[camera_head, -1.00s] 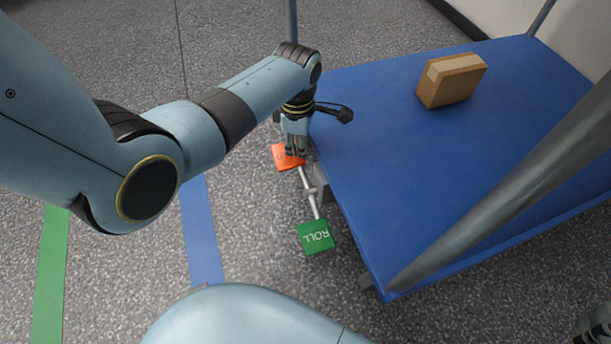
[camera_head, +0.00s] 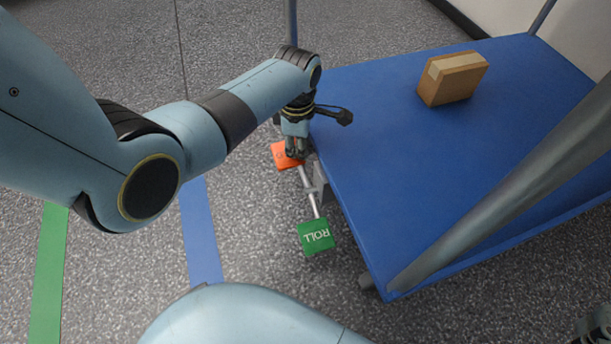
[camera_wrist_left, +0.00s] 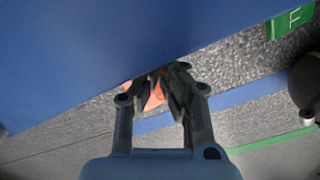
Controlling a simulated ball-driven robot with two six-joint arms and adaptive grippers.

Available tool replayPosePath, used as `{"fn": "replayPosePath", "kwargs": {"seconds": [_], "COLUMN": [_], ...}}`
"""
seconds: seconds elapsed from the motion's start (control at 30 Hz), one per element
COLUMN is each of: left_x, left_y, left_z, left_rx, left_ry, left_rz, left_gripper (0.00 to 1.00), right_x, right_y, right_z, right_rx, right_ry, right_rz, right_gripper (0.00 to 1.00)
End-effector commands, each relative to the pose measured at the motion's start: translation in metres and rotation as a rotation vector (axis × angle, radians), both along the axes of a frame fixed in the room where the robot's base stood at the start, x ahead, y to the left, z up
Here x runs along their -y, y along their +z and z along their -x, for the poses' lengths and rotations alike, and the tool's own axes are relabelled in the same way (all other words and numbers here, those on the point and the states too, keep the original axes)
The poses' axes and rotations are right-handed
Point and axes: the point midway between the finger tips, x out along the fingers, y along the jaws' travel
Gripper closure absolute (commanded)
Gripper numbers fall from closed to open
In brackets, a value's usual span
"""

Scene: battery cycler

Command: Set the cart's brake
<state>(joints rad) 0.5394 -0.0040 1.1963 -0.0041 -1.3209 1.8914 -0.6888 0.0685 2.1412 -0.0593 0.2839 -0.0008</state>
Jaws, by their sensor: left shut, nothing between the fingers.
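The cart has a blue deck (camera_head: 400,165) with a brake bar (camera_head: 310,190) at its left edge. The bar has an orange pedal (camera_head: 284,156) at its far end and a green pedal marked ROLL (camera_head: 316,236) at its near end. My left gripper (camera_head: 295,155) points down over the orange pedal, shut and empty, and hides part of it. In the left wrist view the fingertips (camera_wrist_left: 168,90) overlap the orange pedal (camera_wrist_left: 153,97); I cannot tell whether they touch it. The green pedal (camera_wrist_left: 290,22) shows at the top right there. A sliver of my right gripper (camera_head: 592,328) shows at the lower right corner.
A cardboard box (camera_head: 452,78) sits on the cart deck. A grey cart rail (camera_head: 500,200) slants across the right side. The speckled floor left of the cart is open, with a blue stripe (camera_head: 201,235) and a green stripe (camera_head: 48,270).

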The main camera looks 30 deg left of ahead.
Motion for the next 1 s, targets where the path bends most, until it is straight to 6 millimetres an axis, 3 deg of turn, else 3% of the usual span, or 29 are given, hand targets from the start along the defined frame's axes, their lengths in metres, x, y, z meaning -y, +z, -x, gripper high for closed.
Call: {"fn": "replayPosePath", "kwargs": {"seconds": [1.0], "left_x": [0.000], "left_y": [-0.017], "left_z": [0.001], "left_rx": [-0.003], "left_ry": [0.000], "left_rz": [0.001], "left_gripper": [1.00], "right_x": [0.000], "right_y": [-0.011], "right_z": [0.003], "right_rx": [-0.013], "right_ry": [0.000], "right_rz": [0.000], "right_gripper": [0.54]}}
